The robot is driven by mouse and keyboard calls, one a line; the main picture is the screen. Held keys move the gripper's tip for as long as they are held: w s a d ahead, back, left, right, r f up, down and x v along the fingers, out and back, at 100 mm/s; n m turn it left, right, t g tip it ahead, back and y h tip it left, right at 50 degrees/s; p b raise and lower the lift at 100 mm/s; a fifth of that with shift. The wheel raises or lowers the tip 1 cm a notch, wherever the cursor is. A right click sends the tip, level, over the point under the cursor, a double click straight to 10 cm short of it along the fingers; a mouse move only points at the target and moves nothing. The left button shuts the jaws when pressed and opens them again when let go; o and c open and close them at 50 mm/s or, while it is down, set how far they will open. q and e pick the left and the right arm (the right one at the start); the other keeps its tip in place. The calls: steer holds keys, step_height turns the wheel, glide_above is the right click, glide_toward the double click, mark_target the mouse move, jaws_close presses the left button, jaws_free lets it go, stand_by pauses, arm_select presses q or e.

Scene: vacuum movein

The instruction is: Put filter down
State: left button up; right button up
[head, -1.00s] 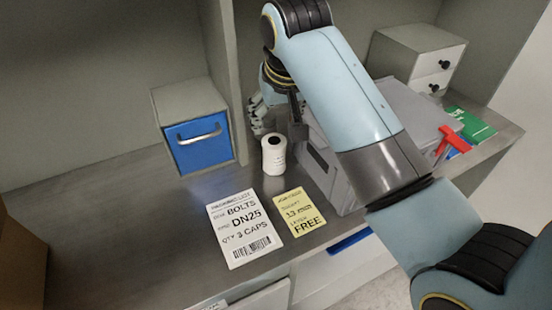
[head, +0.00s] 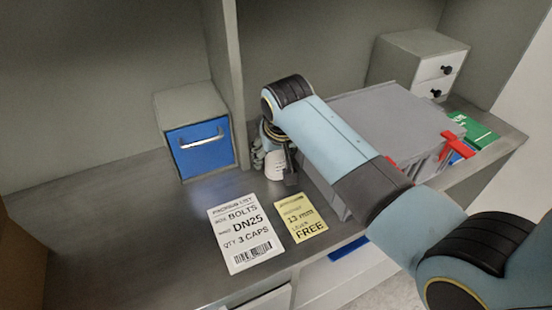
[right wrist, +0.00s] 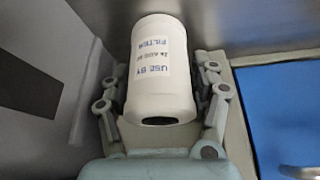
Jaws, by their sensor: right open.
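The filter is a white cylinder with a printed label; in the right wrist view the filter (right wrist: 160,65) lies between my fingers. In the head view the filter (head: 275,166) appears upright on the grey worktop, near the divider post; my gripper hides its upper part. My right gripper (head: 274,158) is low at the filter, with a finger on each side. In the right wrist view my right gripper (right wrist: 160,88) is open around it; whether a finger touches it I cannot tell. My left gripper is not in view.
A grey box (head: 385,115) stands right of the filter, under my right arm. A blue-fronted drawer box (head: 200,150) stands left. A white packing list (head: 245,236) and a yellow note (head: 300,216) lie in front. The worktop (head: 130,235) at left is clear.

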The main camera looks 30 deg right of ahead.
steer(key=c, duration=1.2)
steer(key=shift+r, duration=0.1)
